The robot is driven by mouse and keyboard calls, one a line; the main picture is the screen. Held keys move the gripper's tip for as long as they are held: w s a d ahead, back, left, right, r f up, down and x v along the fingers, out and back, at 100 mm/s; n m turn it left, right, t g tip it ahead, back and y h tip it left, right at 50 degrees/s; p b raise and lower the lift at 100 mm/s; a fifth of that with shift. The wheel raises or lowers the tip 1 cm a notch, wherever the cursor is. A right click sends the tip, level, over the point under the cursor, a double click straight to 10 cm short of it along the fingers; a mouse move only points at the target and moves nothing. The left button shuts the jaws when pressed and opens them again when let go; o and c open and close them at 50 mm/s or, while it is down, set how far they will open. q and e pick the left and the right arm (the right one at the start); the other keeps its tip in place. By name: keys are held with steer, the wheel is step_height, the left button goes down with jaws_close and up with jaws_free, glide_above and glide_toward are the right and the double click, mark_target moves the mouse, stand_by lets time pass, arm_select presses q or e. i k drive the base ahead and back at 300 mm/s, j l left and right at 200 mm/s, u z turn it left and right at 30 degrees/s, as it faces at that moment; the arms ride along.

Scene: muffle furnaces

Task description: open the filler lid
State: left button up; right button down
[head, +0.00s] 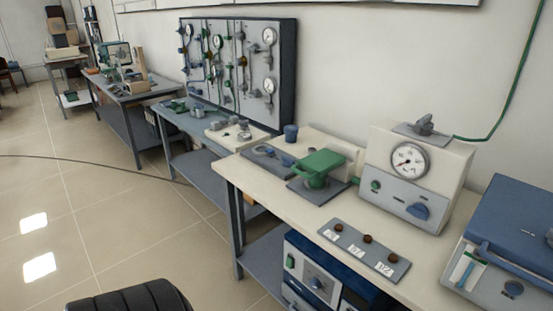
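I cannot tell for certain which part is the filler lid. A cream machine (438,160) with a round dial gauge and a blue knob stands on the bench, and a grey fitting (421,126) sits on its top. To its left, a green device (318,164) with a flat top stands on a dark plate. At the right edge is a box with a blue lid (518,218), which looks shut and is partly cut off. Neither of my grippers is in view.
The cream bench (262,189) carries a grey plate (364,250) with several brown knobs and white labels near its front edge. A blue and grey unit (318,280) stands below. A green hose (508,105) runs up the wall. Open tiled floor (85,205) lies at left.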

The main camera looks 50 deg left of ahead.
mark_target(319, 164)
steer(key=u, duration=1.5)
steer(key=z, duration=0.25)
steer(key=i+j+z, duration=0.15)
steer(key=z, duration=0.15)
steer(key=j+z, duration=0.25)
steer(key=j, duration=0.15)
steer(key=i+j+z, duration=0.15)
steer(key=j+z, duration=0.15)
